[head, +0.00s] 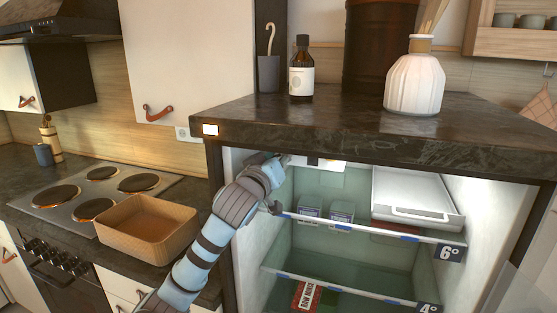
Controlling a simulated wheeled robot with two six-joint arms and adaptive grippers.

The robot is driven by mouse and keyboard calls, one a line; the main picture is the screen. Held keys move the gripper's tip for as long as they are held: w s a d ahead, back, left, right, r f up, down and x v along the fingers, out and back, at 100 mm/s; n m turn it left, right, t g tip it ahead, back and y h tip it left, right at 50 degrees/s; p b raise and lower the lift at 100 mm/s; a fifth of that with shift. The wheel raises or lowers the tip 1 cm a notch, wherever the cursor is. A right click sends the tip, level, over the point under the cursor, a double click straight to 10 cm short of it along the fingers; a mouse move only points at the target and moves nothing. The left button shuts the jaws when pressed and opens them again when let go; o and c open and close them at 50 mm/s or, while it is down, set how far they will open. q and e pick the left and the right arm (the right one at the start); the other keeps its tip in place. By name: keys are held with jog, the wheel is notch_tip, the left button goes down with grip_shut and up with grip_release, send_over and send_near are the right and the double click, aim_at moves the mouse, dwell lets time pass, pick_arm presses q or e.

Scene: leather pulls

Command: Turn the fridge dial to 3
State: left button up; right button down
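The open fridge (262,240) stands under the dark stone counter. A small pale panel (330,164) shows at the top inside it, just under the counter edge. It may be the dial housing, but no dial face or number is readable. My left arm reaches up from the bottom to the upper left of the fridge opening. My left gripper (284,160) is at the top left of the opening, just left of the pale panel. Its fingers are too small and hidden to tell whether they are open, or whether they touch anything. My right gripper is out of view.
A bottle (301,75) and white vase (414,82) stand on the counter above. A brown box (147,228) sits beside the hob (95,190) at left.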

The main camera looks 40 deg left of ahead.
pick_arm(q)
jog(key=shift+d+r+n+b, duration=0.1)
jog(key=shift+n+b, duration=1)
jog(key=shift+n, duration=2.05)
jog(key=shift+r+n+b, duration=0.1)
jog(key=shift+n+b, duration=0.95)
jog(key=shift+n, duration=2.1)
jog(key=o, duration=1.2)
jog(key=shift+w, duration=0.15)
jog(key=shift+c, duration=0.2)
jog(key=v, duration=1.2)
